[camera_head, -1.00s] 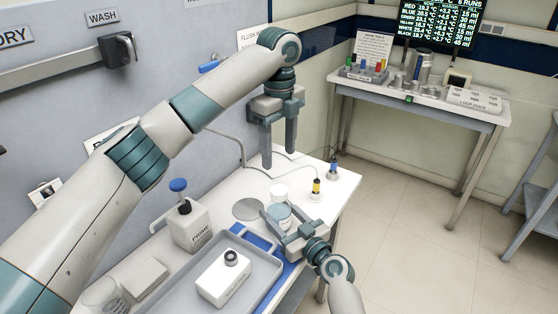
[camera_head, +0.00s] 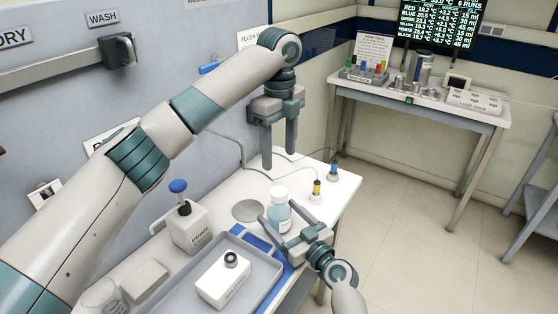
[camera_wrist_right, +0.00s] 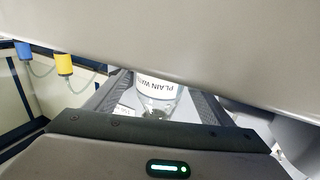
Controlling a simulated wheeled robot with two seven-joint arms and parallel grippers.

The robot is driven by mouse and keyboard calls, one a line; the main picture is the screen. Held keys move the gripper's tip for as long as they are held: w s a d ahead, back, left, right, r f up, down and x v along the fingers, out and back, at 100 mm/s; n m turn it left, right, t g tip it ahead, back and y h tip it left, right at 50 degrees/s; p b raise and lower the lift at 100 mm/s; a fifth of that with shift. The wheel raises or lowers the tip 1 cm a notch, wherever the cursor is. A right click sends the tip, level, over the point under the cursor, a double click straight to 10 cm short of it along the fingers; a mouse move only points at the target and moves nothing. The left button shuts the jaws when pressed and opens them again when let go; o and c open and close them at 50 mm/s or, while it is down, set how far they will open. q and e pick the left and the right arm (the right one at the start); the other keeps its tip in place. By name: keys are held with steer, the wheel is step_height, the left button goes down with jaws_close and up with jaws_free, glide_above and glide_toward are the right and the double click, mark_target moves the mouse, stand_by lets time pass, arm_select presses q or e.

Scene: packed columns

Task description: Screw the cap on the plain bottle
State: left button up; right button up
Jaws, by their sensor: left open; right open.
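The plain bottle (camera_head: 281,216) stands upright on the white bench, clear with pale blue contents. A white cap (camera_head: 279,192) shows at its top; I cannot tell how tightly it sits. In the right wrist view the bottle (camera_wrist_right: 157,88) carries a label reading "PLAIN WAT", and its top is hidden. My right gripper (camera_head: 284,211) is open, low at the bottle, its fingers on either side; I cannot tell whether they touch it. My left gripper (camera_head: 279,157) is open and empty, pointing down above and behind the bottle.
A white pump bottle (camera_head: 187,225) stands behind the tray. A grey disc (camera_head: 248,210) lies left of the bottle. Yellow (camera_head: 317,188) and blue (camera_head: 334,170) tube fittings stand to the right.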

arm_select(q)
step_height(320, 180, down, 4)
steer(key=b, duration=0.3)
steer(key=shift+b, duration=0.4)
steer(key=shift+f, duration=0.15)
arm_select(e)
steer(key=v, duration=1.6)
steer(key=shift+s+d, duration=0.15)
steer(key=shift+r, duration=0.2)
